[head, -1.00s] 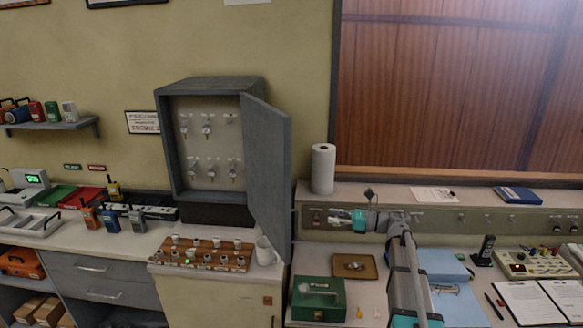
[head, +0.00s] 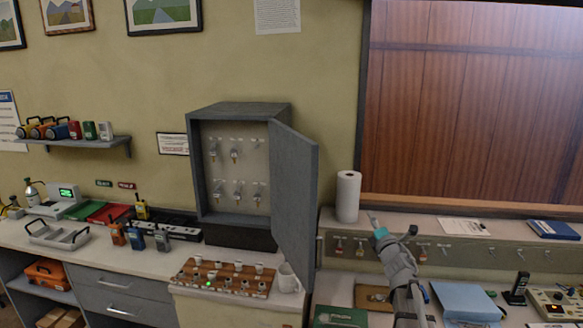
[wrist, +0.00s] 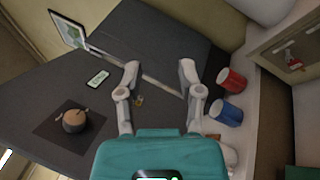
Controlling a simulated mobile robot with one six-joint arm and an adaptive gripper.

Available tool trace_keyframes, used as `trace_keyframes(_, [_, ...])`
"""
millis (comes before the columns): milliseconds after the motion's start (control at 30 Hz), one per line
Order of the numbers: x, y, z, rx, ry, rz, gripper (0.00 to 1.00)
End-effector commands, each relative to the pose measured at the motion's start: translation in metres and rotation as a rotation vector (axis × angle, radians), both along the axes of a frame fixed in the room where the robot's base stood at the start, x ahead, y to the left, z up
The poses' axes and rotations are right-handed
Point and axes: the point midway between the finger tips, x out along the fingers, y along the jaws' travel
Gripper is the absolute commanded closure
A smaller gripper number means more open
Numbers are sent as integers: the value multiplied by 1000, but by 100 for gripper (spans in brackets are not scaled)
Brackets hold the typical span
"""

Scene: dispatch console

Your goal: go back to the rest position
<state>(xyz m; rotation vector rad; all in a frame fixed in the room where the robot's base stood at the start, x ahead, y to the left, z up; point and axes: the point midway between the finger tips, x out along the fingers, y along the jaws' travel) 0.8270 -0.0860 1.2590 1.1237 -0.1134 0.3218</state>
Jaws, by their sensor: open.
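My gripper (head: 375,222) is raised in front of the ledge under the wood-panelled window, just right of the paper towel roll (head: 347,196). In the wrist view my gripper (wrist: 159,74) has its two fingers spread apart with nothing between them. Beyond the fingers lies a dark grey surface (wrist: 165,35), with a small yellowish item (wrist: 139,100) on it. I cannot tell how far off it is.
The grey key cabinet's open door (head: 293,190) juts out left of my arm. A mug (head: 287,278) stands beneath it. A blue folder (head: 464,302) and a black handset (head: 516,289) lie to the right. The wrist view shows red (wrist: 231,79) and blue (wrist: 225,112) containers.

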Motion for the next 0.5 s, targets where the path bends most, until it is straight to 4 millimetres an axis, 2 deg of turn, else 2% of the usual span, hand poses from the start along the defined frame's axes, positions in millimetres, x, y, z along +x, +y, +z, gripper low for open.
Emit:
trace_keyframes(267, [-11, -24, -29, 359, 185, -203, 52])
trace_keyframes(500, [-31, -36, -69, 669, 352, -377, 52])
